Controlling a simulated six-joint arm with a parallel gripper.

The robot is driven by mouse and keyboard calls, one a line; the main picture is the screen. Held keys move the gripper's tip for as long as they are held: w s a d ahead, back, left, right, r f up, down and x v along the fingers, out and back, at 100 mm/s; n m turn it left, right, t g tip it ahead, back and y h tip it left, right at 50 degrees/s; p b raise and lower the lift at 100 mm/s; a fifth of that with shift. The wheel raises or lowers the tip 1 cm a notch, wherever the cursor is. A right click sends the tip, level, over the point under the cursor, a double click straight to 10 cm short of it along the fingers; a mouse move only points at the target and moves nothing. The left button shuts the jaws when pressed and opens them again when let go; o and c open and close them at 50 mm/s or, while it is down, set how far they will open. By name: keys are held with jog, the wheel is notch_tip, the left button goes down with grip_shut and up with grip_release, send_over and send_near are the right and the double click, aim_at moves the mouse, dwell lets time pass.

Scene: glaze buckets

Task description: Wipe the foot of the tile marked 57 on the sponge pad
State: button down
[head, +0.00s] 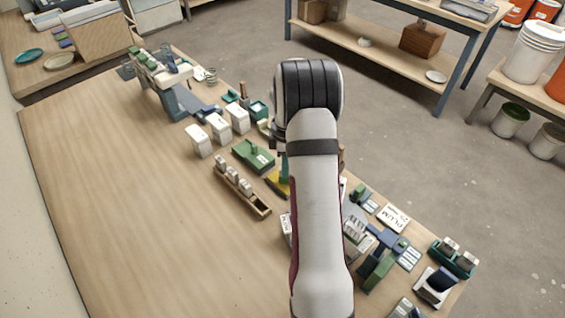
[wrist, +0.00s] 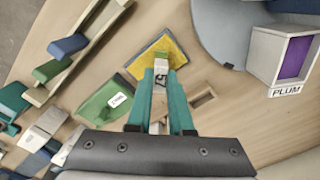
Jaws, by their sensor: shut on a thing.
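My gripper (wrist: 160,76) has its two teal fingers closed on a small tile (wrist: 161,62) with a pale face and a green part; no number can be read on it. The yellow sponge pad (wrist: 172,45) in its dark frame lies under and just beyond the fingertips in the wrist view. I cannot tell whether the tile touches the pad. In the head view my arm hides the tile and most of the gripper; a yellow edge of the sponge pad (head: 275,181) shows left of the arm.
A green block with a white label (head: 253,155) stands beside the pad. A wooden rack (head: 262,209) holds several pale tiles. White buckets (head: 199,141) stand behind. A PLUM bucket with purple inside (wrist: 291,57) is right in the wrist view. The table's left side is clear.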

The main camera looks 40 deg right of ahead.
jog(key=shift+s, duration=0.5)
jog(key=shift+w, duration=1.8)
notch_tip(320, 180, up, 6)
jog(key=shift+a, duration=0.1)
